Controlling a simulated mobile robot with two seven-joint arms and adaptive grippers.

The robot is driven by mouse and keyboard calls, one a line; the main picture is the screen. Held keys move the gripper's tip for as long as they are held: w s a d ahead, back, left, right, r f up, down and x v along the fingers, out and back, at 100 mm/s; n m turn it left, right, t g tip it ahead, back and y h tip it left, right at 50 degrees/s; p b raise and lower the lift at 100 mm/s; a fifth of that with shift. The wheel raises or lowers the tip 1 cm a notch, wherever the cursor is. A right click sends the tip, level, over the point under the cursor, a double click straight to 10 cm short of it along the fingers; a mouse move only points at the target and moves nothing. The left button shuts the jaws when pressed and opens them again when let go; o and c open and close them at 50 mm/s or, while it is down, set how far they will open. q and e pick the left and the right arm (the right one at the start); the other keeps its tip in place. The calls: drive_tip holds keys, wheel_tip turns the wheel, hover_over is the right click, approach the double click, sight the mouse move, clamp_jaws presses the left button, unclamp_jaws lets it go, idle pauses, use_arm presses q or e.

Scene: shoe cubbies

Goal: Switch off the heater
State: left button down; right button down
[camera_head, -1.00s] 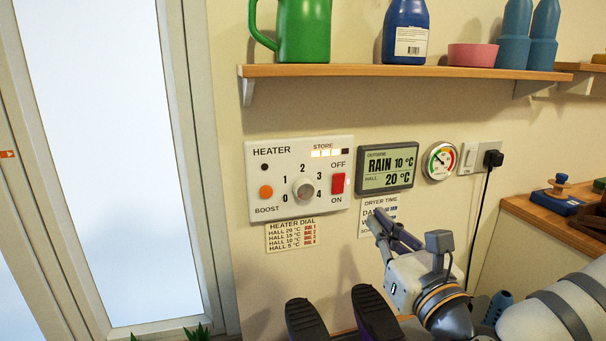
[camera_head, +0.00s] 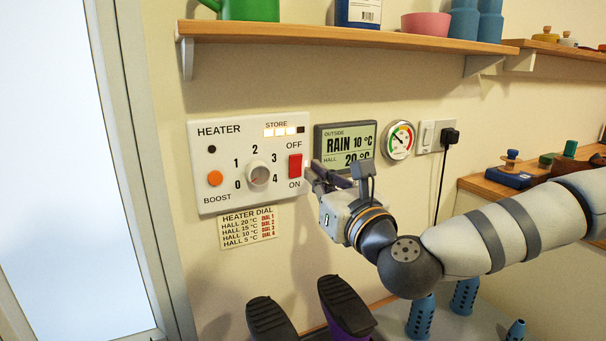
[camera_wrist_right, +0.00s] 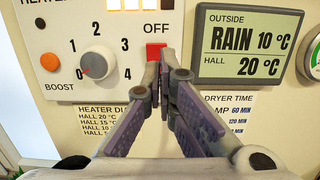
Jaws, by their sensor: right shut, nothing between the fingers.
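The white heater panel (camera_head: 204,160) is on the wall, with a grey dial (camera_head: 258,173) numbered 0 to 4. Its red rocker switch (camera_head: 295,166) sits between OFF above and ON below; I cannot tell which end is pressed in. My right gripper (camera_head: 311,172) is shut and empty, its fingertips just right of the switch's lower part. In the right wrist view the fingertips (camera_wrist_right: 164,58) cover the lower part of the red switch (camera_wrist_right: 153,50); contact is unclear. The dial (camera_wrist_right: 97,64) has its red mark toward 0 there. My left gripper is not in view.
A weather display (camera_head: 345,146) hangs right of the panel, close above my right gripper. A round gauge (camera_head: 398,141) and a wall socket (camera_head: 436,135) are farther right. A wooden shelf (camera_head: 340,36) runs above. Dark-soled shoes (camera_head: 345,305) stand below.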

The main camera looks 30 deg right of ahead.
sight(300, 156)
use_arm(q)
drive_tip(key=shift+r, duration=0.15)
use_arm(e)
drive_tip(key=shift+w+d+r, duration=0.1)
drive_tip(key=shift+w+r, duration=0.05)
drive_tip(key=shift+w, duration=0.95)
drive_tip(key=shift+w+r, duration=0.15)
drive_tip(key=shift+w, duration=0.9)
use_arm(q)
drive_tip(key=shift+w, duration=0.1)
